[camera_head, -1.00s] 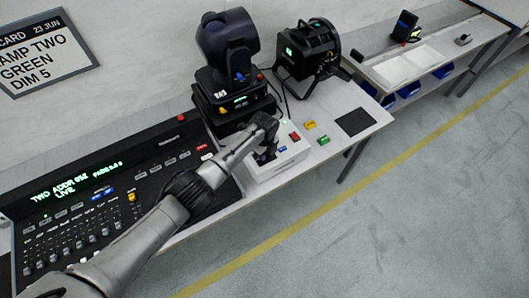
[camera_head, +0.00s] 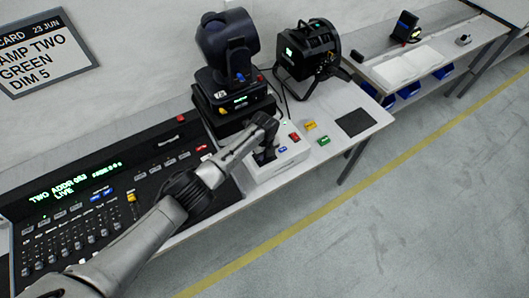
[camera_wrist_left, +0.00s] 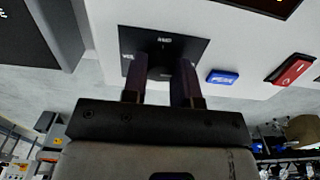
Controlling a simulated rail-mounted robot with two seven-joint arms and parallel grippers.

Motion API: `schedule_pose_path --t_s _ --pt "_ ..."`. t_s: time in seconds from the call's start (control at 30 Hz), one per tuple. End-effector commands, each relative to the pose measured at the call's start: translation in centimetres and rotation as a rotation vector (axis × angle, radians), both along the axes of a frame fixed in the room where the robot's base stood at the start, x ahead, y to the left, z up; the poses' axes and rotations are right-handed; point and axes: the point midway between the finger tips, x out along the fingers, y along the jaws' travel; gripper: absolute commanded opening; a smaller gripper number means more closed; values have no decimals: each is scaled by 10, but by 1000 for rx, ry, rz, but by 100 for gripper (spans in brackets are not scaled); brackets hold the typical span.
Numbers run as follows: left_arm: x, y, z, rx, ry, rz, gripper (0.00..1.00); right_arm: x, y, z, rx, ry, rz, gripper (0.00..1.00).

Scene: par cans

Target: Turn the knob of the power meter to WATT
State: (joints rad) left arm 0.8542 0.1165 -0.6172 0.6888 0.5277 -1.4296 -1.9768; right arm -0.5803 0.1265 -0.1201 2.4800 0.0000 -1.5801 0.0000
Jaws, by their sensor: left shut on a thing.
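The power meter (camera_head: 291,157) is a white box on the bench, right of the lighting console. My left gripper (camera_head: 265,157) is over it, fingers pointing down at its top. In the left wrist view a black dial plate (camera_wrist_left: 190,45) with small white labels lies on the white face. The dark knob (camera_wrist_left: 160,70) is between the two fingers of my left gripper (camera_wrist_left: 160,88), which is shut on it. The fingers hide much of the knob, and I cannot tell which label it points to. My right gripper is not in view.
A blue button (camera_wrist_left: 222,77) and a red switch (camera_wrist_left: 292,70) sit right of the dial. A moving-head light (camera_head: 229,50) and a par can (camera_head: 308,48) stand behind. The console (camera_head: 100,195) is at left. A dark pad (camera_head: 354,122) lies at the bench's right end.

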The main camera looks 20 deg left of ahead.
Motion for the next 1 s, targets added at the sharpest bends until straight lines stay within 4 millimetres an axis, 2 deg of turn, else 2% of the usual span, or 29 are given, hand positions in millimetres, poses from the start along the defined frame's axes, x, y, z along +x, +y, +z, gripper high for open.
schedule_pose_path --t_s 0.07,0.1,0.33,0.67,0.77,1.0 --pt "1 -1 2 -3 -2 -1 3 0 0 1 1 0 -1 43" --pt "1 -1 2 -3 -2 -1 30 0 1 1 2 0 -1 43" --pt "0 -1 1 -1 -1 0 52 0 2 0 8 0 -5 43" --pt "0 0 5 -1 -1 1 53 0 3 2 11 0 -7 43" --pt "1 0 17 0 -2 1 53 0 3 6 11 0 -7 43" --pt "1 1 64 0 -4 0 53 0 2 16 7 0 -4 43"
